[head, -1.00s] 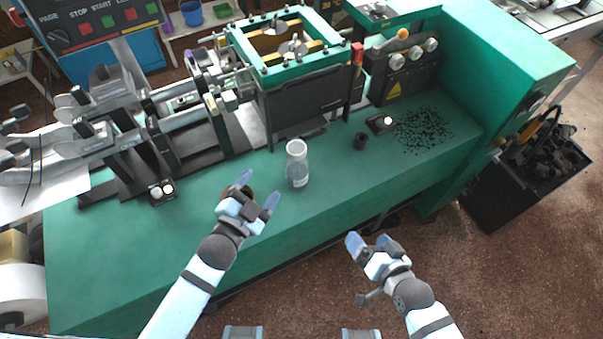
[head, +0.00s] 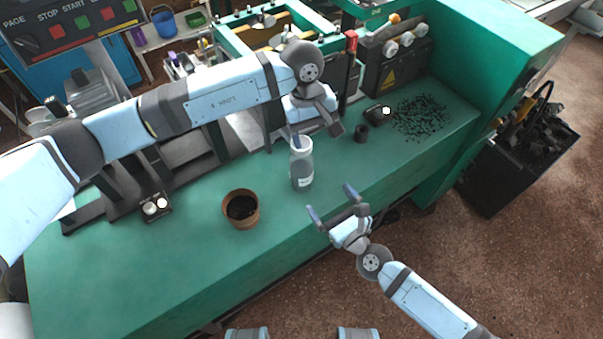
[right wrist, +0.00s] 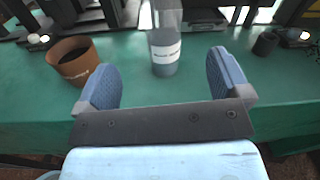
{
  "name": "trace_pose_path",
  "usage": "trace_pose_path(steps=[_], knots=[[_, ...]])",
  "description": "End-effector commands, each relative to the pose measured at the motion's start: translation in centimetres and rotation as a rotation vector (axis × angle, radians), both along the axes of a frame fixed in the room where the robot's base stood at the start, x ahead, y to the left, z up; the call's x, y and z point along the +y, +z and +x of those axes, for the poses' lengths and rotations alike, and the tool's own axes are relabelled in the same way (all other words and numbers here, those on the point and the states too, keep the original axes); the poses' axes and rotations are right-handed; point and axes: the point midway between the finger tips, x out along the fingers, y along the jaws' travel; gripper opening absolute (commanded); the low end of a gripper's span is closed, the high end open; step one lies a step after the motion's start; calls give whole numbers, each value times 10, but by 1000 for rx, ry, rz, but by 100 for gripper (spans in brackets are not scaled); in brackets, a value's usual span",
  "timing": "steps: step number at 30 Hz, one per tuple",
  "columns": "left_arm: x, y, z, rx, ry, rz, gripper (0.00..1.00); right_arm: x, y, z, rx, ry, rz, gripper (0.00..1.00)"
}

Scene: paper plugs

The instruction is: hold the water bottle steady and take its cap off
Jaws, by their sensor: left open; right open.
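The clear water bottle (head: 302,172) with its white cap (head: 301,144) stands upright on the green bench. It also shows in the right wrist view (right wrist: 165,45), where its top is cut off by the frame edge. My left gripper (head: 303,142) is open and reaches down over the bottle's top, its fingers near the cap. I cannot tell whether they touch it. My right gripper (head: 331,203) is open and empty, in front of the bottle and apart from it. In the right wrist view the bottle stands beyond and between its two blue fingertips (right wrist: 163,85).
A brown pot (head: 241,208) of dark material stands left of the bottle. A small black cylinder (head: 361,133) and scattered black pellets (head: 420,118) lie to the right. Machinery stands behind. The green bench's (head: 150,255) front left is clear.

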Motion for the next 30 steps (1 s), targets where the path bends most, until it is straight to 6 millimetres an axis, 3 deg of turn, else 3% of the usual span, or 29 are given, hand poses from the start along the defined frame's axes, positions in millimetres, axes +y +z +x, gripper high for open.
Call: trace_pose_path(steps=[3, 6, 11, 24, 30], knots=[[20, 8, 23, -92, -58, 123, 74, 0, -4, 4, 48, -8, 83, 94], [28, 11, 30, -119, -76, 165, 74, 1, -4, 8, 65, -12, 112, 94], [28, 11, 31, -121, -78, 169, 74, 10, -4, 24, 67, -13, 118, 94], [27, 11, 30, -119, -77, 165, 74, 52, -4, 97, 66, -12, 113, 94], [27, 11, 30, -119, -77, 164, 74, 64, -4, 117, 67, -11, 114, 94]])
